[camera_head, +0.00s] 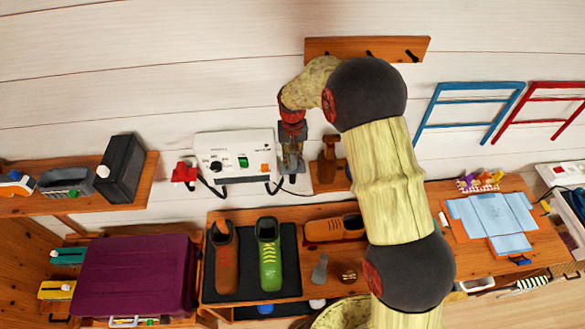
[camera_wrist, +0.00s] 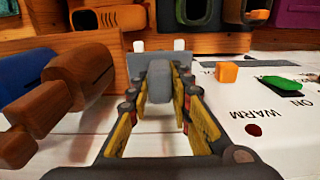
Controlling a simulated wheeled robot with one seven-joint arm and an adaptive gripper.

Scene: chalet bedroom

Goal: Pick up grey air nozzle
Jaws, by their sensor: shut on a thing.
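My gripper (camera_head: 291,158) points down in front of the wall, just right of the white control box. In the wrist view, its yellow-sided fingers (camera_wrist: 159,88) are shut on a grey piece, which I take to be the grey air nozzle (camera_wrist: 158,82). The nozzle sits between the fingertips, with a wider grey part and two white tips behind it. In the head view, the gripper largely hides the nozzle, so its full shape and any contact with the shelf cannot be told.
The white box (camera_head: 235,150), with green and orange switches and a dark cable, is close on the left. A brown wooden tool (camera_head: 328,160) is close on the right. Below, a dark mat (camera_head: 250,287) holds shoes. A purple case (camera_head: 135,275) stands further left.

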